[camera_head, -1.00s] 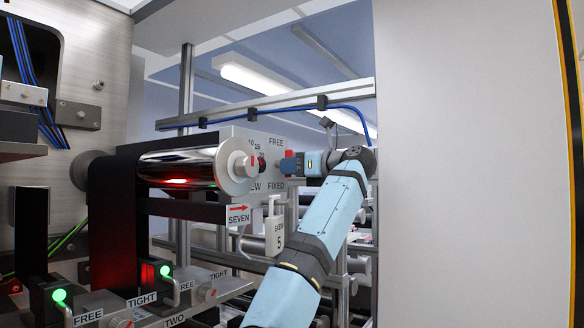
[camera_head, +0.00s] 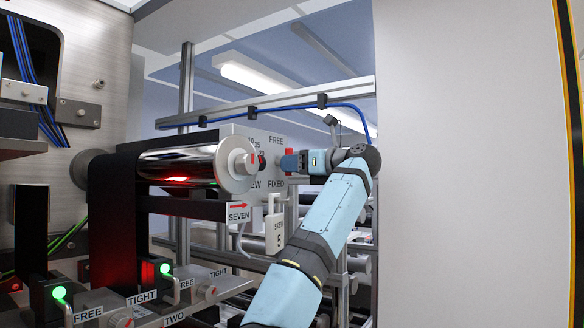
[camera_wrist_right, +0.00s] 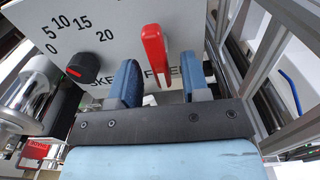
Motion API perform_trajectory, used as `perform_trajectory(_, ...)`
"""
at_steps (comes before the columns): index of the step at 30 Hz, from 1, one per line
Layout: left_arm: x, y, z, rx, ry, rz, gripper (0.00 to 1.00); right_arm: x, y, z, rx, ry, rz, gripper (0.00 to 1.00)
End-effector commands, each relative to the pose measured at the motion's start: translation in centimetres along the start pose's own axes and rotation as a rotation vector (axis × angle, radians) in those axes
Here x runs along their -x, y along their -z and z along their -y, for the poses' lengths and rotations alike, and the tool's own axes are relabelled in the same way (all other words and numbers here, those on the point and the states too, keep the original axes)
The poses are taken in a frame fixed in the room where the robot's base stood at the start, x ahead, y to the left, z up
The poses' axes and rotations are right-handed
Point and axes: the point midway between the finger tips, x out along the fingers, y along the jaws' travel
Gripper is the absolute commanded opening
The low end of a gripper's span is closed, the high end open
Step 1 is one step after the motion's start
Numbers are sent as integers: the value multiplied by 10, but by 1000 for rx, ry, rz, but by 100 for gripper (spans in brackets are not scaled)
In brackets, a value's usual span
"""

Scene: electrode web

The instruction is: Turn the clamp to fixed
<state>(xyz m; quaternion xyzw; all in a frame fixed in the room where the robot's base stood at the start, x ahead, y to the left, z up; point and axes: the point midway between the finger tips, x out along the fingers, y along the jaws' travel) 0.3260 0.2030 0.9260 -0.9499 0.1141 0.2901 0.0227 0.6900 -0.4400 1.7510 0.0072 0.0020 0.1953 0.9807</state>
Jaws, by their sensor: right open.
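The clamp is a red lever (camera_wrist_right: 154,52) on the white panel (camera_head: 262,170) marked FREE above and FIXED below. In the head view the red lever (camera_head: 289,152) shows only in small part beside my right gripper (camera_head: 291,163). In the right wrist view my right gripper (camera_wrist_right: 160,82) is open, with one blue finger on each side of the lever and gaps visible on both sides. The lever runs roughly upright there and partly covers a label starting with F. I cannot tell which label it points to. My left gripper is not in view.
A black knob (camera_wrist_right: 82,67) with a 0 to 20 scale sits left of the lever. Metal frame bars (camera_wrist_right: 265,60) run close on the right.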

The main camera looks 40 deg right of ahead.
Motion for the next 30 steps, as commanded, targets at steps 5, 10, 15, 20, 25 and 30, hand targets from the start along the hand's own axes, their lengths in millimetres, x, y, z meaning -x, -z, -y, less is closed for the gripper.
perform_trajectory(5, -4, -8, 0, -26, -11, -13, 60, 37, 4, 1, 2, 4, 4, 43)
perform_trajectory(10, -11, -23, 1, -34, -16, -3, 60, 77, 4, 1, 0, 3, 4, 43)
perform_trajectory(15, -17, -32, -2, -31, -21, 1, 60, 108, 5, 1, 0, 3, 1, 43)
perform_trajectory(20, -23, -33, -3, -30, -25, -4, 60, 124, 3, 1, 0, 2, 1, 43)
perform_trajectory(25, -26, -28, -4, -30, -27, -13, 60, 129, 1, 0, -1, 1, -1, 43)
perform_trajectory(30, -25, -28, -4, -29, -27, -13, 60, 128, 1, 0, -1, 0, -1, 43)
